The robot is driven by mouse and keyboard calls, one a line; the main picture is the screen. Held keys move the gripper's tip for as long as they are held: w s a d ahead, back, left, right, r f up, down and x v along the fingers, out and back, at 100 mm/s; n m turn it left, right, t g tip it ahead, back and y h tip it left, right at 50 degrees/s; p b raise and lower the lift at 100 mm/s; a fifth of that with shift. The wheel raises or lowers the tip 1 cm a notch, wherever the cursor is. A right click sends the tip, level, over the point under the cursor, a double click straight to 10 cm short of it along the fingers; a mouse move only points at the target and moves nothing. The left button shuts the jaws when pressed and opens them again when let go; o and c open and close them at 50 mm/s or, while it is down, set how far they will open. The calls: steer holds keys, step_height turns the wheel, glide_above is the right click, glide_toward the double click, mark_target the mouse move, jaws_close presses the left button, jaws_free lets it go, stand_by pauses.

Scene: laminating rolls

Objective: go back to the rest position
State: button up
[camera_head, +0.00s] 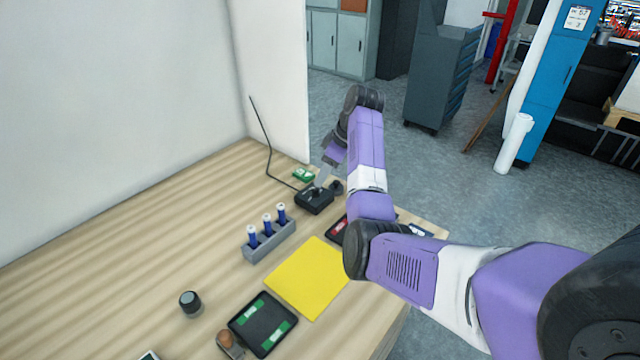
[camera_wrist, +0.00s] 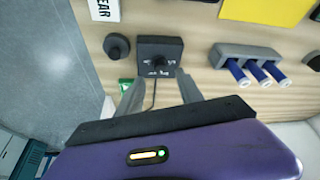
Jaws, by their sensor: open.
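My gripper (camera_wrist: 160,92) is open, with two grey fingers apart and nothing seen between them but the table and a cable. In the head view my gripper (camera_head: 327,172) is at the far part of the table, above or beside a black control box (camera_head: 314,200); the exact height is hard to tell. The box, with a dark knob on top, also shows in the wrist view (camera_wrist: 158,50), just beyond the fingertips. My arm reaches out from the lower right, over the table's right side.
A grey rack (camera_head: 262,245) with three blue tubes, a yellow sheet (camera_head: 308,280), a black tray (camera_head: 263,325) with green pieces and a dark cylinder (camera_head: 190,303) are on the wooden table. A round black knob (camera_wrist: 117,46) is beside the box. White walls (camera_head: 120,110) bound the table.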

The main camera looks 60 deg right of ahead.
steer(key=shift+v, duration=1.1)
